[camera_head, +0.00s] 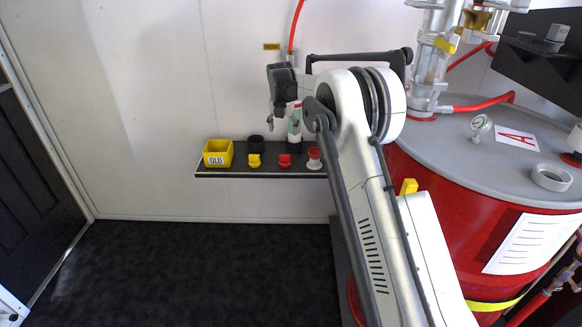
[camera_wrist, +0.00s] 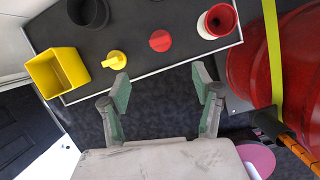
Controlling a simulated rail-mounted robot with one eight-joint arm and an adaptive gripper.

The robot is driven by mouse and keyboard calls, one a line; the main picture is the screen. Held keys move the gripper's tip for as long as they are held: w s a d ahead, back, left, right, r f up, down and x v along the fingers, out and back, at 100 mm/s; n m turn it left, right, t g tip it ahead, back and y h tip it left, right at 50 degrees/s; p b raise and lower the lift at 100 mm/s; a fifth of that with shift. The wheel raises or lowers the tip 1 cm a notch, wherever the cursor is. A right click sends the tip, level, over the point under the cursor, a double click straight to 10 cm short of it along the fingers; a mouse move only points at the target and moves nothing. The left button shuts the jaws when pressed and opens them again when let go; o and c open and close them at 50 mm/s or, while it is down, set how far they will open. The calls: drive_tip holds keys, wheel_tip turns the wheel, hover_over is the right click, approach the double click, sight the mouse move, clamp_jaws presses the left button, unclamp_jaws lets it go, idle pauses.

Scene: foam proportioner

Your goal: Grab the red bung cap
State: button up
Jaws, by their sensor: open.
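The red bung cap (camera_wrist: 160,40) sits on the dark shelf, between a yellow cap and a red-and-white piece. It also shows in the head view (camera_head: 284,160), on the wall shelf left of the drum. My gripper (camera_wrist: 162,88) is open and empty. In the wrist view its green-padded fingers are spread, with the cap beyond them and roughly centred between them. In the head view my gripper (camera_head: 282,120) is above the shelf, apart from the cap.
The shelf (camera_head: 222,175) also holds a yellow box (camera_head: 218,154) marked OLD, a black cup (camera_head: 255,143), the yellow cap (camera_head: 255,160) and the red-and-white piece (camera_head: 314,158). A large red drum (camera_head: 430,220) stands to the right. The floor before the shelf is clear.

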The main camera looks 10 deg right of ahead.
drive_tip(key=n, duration=0.2)
approach(285, 156)
drive_tip(key=b+x, duration=0.1)
drive_tip(key=x, duration=0.3)
drive_tip(key=b+x, duration=0.1)
drive_tip(key=x, duration=0.1)
drive_tip(key=shift+w+d+b, duration=0.25)
drive_tip(key=shift+b, duration=0.05)
drive_tip(key=shift+a+b+x, duration=0.1)
drive_tip(key=shift+b+x, duration=0.45)
drive_tip(key=shift+x, duration=0.8)
drive_tip(key=shift+a+b+x, duration=0.15)
drive_tip(key=shift+b+x, duration=0.4)
drive_tip(key=shift+x, duration=0.8)
drive_tip(key=shift+s, duration=0.1)
drive_tip(key=c, duration=1.3)
